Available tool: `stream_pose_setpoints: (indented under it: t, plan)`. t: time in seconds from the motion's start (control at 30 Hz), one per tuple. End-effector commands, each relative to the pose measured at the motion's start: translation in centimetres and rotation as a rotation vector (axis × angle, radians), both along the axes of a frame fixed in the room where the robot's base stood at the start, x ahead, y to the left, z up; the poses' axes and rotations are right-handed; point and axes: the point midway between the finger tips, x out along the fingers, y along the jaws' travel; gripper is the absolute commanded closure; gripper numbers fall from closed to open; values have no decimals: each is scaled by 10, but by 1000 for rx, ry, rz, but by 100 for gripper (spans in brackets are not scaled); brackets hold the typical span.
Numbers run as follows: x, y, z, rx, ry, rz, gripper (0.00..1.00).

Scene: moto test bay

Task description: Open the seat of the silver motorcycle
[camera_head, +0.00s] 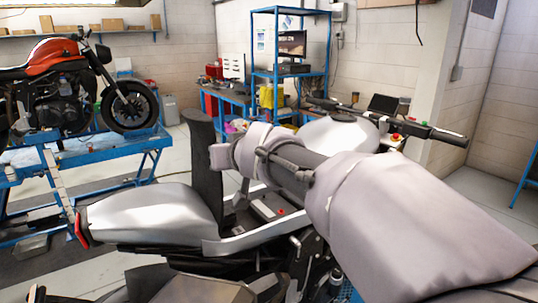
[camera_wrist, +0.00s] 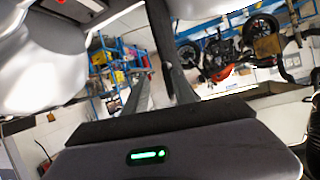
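The silver motorcycle (camera_head: 150,213) stands in front of me, its rear at the left in the head view. Its black seat (camera_head: 203,165) stands up on edge, almost vertical, and the bay under it is exposed. My gripper (camera_head: 220,156) is beside the upright seat, on its right side, near mid-height; its fingertips are hard to make out there. In the wrist view, which looks upside down, two grey fingers (camera_wrist: 160,88) stand apart with background between them. The dark seat edge (camera_wrist: 158,30) shows beyond them. I cannot tell whether they touch the seat.
My grey-covered arm reaches over the motorcycle from the right. A red button-like part (camera_head: 281,211) shows in the open bay. An orange motorcycle (camera_head: 60,85) stands on a blue lift (camera_head: 100,160) at the left. A blue shelf rack (camera_head: 290,45) is behind. Floor between them is clear.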

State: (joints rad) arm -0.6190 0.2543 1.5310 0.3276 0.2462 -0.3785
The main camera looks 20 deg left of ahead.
Motion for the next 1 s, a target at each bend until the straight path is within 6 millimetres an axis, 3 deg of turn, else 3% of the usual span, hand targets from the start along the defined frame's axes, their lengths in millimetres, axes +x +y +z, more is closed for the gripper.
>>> stream_pose_setpoints:
  t: [0.33,0.47,1.0]
  plan:
    - [-1,-1,-1,-2,3,0,69]
    - [-13,-11,6,0,1,1,69]
    - [-113,-97,66,2,-3,0,69]
